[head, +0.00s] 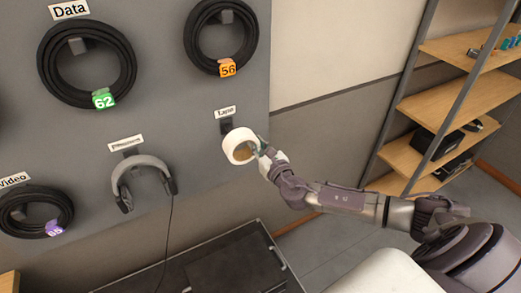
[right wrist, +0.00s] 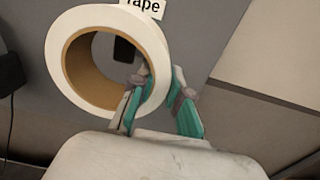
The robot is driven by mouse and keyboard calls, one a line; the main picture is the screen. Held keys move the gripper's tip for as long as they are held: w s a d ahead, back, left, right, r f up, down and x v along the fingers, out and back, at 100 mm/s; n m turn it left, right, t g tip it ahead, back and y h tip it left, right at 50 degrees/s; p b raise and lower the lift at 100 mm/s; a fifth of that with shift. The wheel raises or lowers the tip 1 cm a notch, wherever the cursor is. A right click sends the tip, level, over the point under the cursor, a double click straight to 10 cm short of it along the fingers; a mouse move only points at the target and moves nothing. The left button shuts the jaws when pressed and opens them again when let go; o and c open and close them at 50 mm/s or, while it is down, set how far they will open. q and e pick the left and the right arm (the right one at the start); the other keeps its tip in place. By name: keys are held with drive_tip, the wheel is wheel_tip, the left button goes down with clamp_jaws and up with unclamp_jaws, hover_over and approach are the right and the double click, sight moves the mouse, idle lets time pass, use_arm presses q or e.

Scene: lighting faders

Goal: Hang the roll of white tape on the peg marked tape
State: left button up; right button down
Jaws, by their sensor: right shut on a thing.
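The roll of white tape (head: 240,146) is at the board just below the label marked tape (head: 225,112). My right gripper (head: 262,151) is shut on the roll's right side. In the right wrist view the roll (right wrist: 77,32) shows its brown core, and my right gripper (right wrist: 158,88) has one finger inside the ring and one outside. The dark peg (right wrist: 124,50) shows through the roll's hole; in the head view its dark mount (head: 226,126) shows above the roll. Whether the roll rests on the peg I cannot tell. My left gripper is not in view.
Black cable coils hang on the grey board, with tags 62 (head: 103,98), 56 (head: 227,67) and 65 (head: 54,228). Headphones (head: 143,168) hang left of the tape, their cord trailing down. A black case (head: 215,262) stands below. Wooden shelves (head: 432,107) stand at right.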

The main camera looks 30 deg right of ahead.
drive_tip(key=shift+w+b, duration=0.35)
drive_tip(key=shift+w, duration=1.15)
drive_tip(key=shift+w+d+f+b, duration=0.1)
drive_tip(key=shift+w+b, duration=0.35)
drive_tip(key=shift+w, duration=0.7)
drive_tip(key=shift+w+d+b, duration=0.1)
drive_tip(key=shift+w+b, duration=0.3)
drive_tip(key=shift+w, duration=0.75)
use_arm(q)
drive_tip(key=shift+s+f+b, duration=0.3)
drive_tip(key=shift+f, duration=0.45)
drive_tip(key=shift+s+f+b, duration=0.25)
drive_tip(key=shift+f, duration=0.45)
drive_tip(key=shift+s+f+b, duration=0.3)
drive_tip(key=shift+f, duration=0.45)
use_arm(e)
drive_tip(key=shift+s+f, duration=0.1)
drive_tip(key=shift+f, duration=0.9)
drive_tip(key=c, duration=1.1)
unclamp_jaws()
drive_tip(key=shift+o, duration=0.2)
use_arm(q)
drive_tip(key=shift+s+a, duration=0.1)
